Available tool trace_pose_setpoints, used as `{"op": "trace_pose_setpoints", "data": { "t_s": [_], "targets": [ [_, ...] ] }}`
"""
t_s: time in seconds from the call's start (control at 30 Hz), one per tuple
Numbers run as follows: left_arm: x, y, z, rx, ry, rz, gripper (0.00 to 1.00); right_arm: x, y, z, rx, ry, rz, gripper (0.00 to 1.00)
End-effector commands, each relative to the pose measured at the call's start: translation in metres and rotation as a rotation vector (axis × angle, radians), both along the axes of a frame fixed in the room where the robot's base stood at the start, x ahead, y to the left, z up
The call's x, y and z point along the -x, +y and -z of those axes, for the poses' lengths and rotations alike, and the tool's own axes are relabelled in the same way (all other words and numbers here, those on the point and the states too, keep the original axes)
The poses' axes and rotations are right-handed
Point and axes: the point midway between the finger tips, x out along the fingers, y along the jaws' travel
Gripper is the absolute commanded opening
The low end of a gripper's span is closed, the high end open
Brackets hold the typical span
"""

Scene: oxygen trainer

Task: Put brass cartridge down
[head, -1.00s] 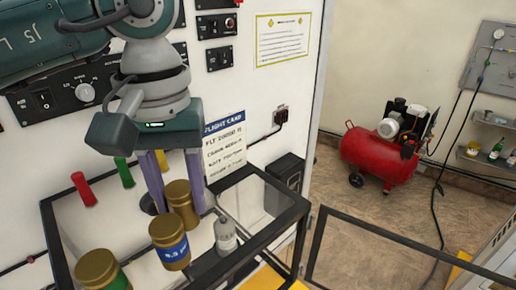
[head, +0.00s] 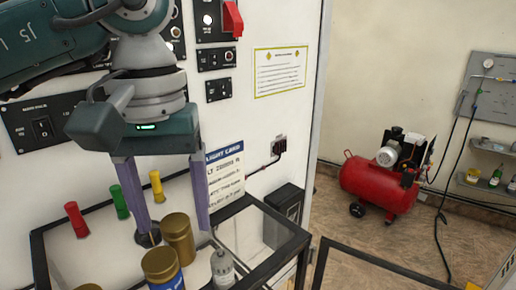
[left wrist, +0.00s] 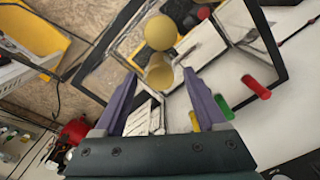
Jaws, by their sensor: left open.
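A plain brass cartridge (head: 178,240) stands upright on the light top of the framed bench at the lower left of the head view. A brass cartridge with a blue label (head: 161,266) stands in front of it, and another brass lid (head: 88,287) shows at the bottom edge. My left gripper (head: 173,228) is open, its purple fingers spread above and around the plain cartridge with a gap showing. In the left wrist view one brass top (left wrist: 160,72) lies between the fingertips and another (left wrist: 160,33) lies beyond. My right gripper is not in view.
Red (head: 75,218), green (head: 119,202) and yellow (head: 157,186) handles stand along the panel behind. A small grey bottle (head: 222,268) stands right of the cartridges. The bench's black frame (head: 262,250) edges the area. A red compressor (head: 380,185) stands on the floor.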

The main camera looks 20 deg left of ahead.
Motion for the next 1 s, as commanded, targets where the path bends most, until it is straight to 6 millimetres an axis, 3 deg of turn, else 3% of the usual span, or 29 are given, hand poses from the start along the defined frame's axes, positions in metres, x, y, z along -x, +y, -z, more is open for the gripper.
{"op": "trace_pose_setpoints", "data": {
  "t_s": [0.03, 0.2, 0.4, 0.6, 1.0],
  "targets": [
    [-0.003, 0.000, -0.005, 0.000, -0.012, 0.000, 0.73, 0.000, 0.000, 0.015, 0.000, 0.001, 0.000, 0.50],
    [-0.002, 0.001, -0.045, -0.001, -0.011, 0.000, 0.73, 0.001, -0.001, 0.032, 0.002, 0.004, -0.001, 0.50],
    [-0.001, 0.001, -0.077, -0.002, -0.005, -0.002, 0.73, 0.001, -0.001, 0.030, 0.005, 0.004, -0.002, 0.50],
    [-0.001, 0.000, -0.092, 0.000, -0.002, -0.001, 0.73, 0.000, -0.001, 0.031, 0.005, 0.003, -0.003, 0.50],
    [0.000, 0.000, -0.094, 0.000, 0.001, -0.001, 0.73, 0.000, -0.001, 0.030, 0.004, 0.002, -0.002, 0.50]
  ]
}}
